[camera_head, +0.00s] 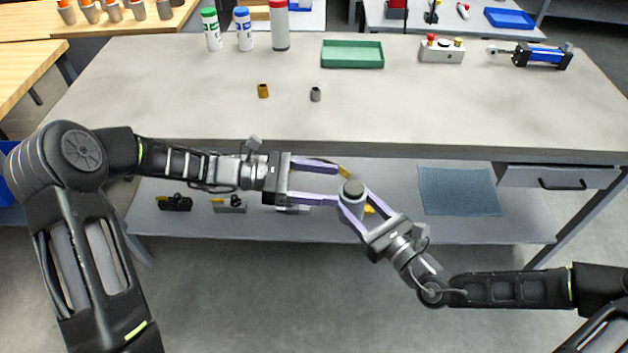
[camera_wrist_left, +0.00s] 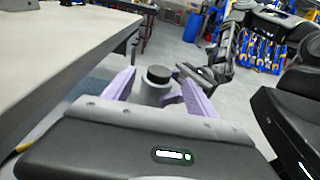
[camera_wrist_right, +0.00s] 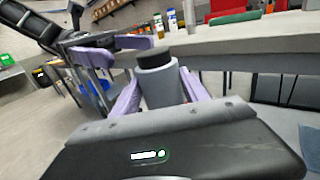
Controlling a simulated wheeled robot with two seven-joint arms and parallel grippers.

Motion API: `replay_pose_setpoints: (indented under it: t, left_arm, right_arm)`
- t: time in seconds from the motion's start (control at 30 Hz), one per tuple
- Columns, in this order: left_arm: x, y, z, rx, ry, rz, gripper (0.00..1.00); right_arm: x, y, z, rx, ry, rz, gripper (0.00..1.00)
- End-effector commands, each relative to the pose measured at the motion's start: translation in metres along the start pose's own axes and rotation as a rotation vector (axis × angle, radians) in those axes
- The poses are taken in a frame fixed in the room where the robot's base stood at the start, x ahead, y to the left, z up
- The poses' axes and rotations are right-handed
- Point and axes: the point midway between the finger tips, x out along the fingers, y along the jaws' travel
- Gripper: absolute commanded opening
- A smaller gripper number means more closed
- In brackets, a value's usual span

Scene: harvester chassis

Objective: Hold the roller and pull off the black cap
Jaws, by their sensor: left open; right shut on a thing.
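A grey roller (camera_head: 351,204) with a black cap (camera_head: 352,188) on its top end stands upright in front of the workbench. My right gripper (camera_head: 353,200) is shut on the roller's grey body. In the right wrist view the roller (camera_wrist_right: 160,88) sits between the purple fingers, with the black cap (camera_wrist_right: 150,58) above them. My left gripper (camera_head: 342,184) is open, its fingers pointing right towards the cap. The left wrist view shows the roller (camera_wrist_left: 155,95) and the cap (camera_wrist_left: 158,75) beyond and between its fingertips. Whether either left finger touches the cap cannot be told.
The workbench (camera_head: 200,110) lies behind the grippers, its front edge close to the left arm. On it are a green tray (camera_head: 352,54), a brass bushing (camera_head: 263,90), a grey bushing (camera_head: 315,94) and a blue cylinder (camera_head: 543,56). A lower shelf (camera_head: 390,225) lies below.

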Motion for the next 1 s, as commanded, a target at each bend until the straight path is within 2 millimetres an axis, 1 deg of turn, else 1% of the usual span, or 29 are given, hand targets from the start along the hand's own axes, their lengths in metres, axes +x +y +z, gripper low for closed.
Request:
replay_pose_setpoints:
  t: [0.03,0.3,0.4,0.5,0.67,0.9,1.0]
  left_arm:
    - [0.010,-0.001,0.001,-0.001,-0.002,-0.004,0.66]
    - [0.060,-0.001,0.001,0.000,-0.002,-0.005,0.66]
    - [0.075,-0.001,0.000,-0.001,-0.001,-0.003,0.66]
    - [0.085,0.000,0.000,0.000,0.000,-0.002,0.66]
    - [0.093,0.000,0.000,0.000,0.000,-0.001,0.66]
    - [0.093,0.000,0.000,0.000,0.000,0.000,0.66]
    - [0.093,0.000,0.000,0.000,0.000,0.000,0.59]
  right_arm:
    - [0.000,0.000,0.001,-0.001,-0.003,0.000,0.00]
    - [0.000,0.000,0.002,-0.001,-0.003,0.000,0.00]
    - [0.000,0.000,0.002,-0.001,-0.003,0.000,0.00]
    - [0.000,0.000,0.002,-0.001,-0.003,0.000,0.00]
    - [0.000,0.000,0.002,-0.001,-0.003,0.000,0.00]
    - [0.000,0.000,0.002,-0.001,-0.003,0.000,0.00]
    - [0.000,0.000,0.001,-0.001,-0.003,0.000,0.00]
